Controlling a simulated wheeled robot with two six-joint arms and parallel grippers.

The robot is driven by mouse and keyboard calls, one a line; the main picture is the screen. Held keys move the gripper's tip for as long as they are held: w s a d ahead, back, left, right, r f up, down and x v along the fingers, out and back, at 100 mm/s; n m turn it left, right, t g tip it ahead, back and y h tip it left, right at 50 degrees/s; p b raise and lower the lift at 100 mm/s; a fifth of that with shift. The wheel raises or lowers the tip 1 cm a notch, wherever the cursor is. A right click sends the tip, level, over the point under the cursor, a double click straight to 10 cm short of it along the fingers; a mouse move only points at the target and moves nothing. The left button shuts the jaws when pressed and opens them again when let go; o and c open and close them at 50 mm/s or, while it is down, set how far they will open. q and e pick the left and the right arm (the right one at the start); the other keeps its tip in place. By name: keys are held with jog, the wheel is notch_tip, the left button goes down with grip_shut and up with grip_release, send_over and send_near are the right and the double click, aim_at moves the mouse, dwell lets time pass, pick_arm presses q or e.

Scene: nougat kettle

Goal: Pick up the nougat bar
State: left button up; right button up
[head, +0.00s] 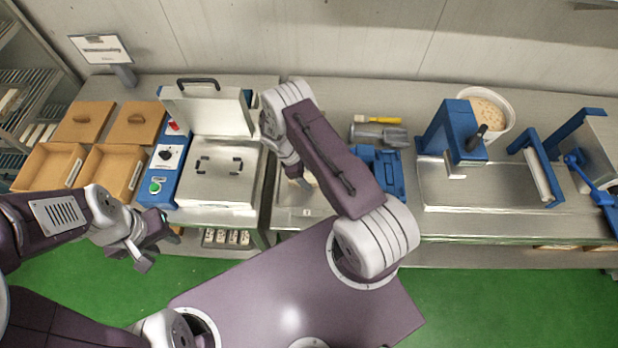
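I cannot clearly make out the nougat bar. A small pale patch (311,178) beside my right gripper may be part of it, mostly hidden by my arm. My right gripper (300,182) points down over the metal worktop between the boxy machine and the blue tray. Its fingers are small and partly hidden, so I cannot tell if they are open or shut. My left gripper (148,250) hangs over the front edge of the counter at the left, above the green floor. Its fingers are apart with nothing between them.
A steel machine with a raised lid (212,112) and blue control panel (165,160) stands left. Wooden boxes (112,165) are beyond it. A blue tray (385,170), scoop (378,134), yellow-handled tool (383,120), white tub (490,112) and blue-framed machine (447,135) stand right.

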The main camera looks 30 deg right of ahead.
jog(key=shift+s+a+r, duration=0.15)
jog(key=shift+a, duration=0.05)
grip_shut()
jog(key=shift+d, duration=0.1)
